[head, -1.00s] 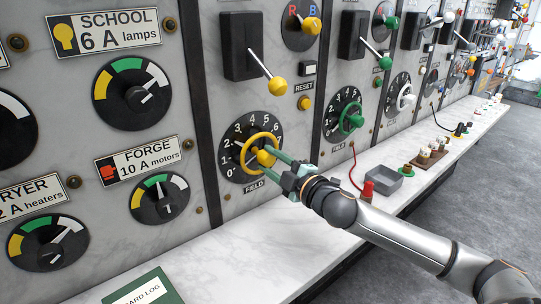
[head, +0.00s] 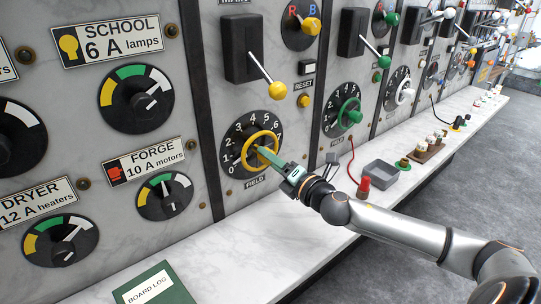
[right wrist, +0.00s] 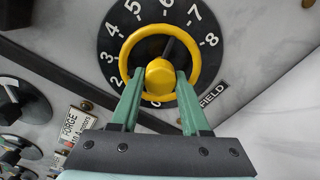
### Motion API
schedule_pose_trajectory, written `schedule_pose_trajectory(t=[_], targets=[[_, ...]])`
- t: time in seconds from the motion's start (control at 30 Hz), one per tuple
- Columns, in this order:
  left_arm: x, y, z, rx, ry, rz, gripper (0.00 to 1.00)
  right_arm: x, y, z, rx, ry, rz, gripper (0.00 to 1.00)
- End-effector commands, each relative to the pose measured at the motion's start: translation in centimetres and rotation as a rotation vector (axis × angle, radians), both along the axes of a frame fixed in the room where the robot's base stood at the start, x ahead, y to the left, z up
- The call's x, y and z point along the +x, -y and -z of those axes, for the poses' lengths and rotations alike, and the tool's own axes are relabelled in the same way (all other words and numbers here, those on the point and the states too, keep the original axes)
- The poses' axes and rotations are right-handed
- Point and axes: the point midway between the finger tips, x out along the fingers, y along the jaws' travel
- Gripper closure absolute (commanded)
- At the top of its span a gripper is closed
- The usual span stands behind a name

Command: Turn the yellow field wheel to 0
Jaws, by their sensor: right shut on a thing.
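The yellow field wheel (head: 263,132) sits on a black dial (head: 234,131) with white numbers on the marble panel. It also shows in the right wrist view (right wrist: 216,62), with numbers from 2 to 8 around it and 0 near the bottom, partly hidden. My right gripper (head: 264,154) is shut on the yellow knob (right wrist: 160,76) inside the wheel's ring, one green finger on each side. My left gripper is not in view.
A yellow-knobbed lever (head: 279,90) stands out above the dial. A green wheel (head: 349,114) is to the right. The shelf below the dial is clear.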

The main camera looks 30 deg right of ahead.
Motion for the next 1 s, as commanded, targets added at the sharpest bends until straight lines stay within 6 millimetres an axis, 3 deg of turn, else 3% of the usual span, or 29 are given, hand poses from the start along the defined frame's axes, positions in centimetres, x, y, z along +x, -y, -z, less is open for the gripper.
schedule_pose_trajectory(t=[0.4, 1.0], targets=[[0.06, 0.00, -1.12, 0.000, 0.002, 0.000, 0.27, 0.01, 0.04, -0.03, -0.229, 0.017, 0.001, 1.00], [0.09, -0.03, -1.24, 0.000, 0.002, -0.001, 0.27, 0.01, 0.05, 0.03, -0.279, 0.022, 0.001, 1.00]])
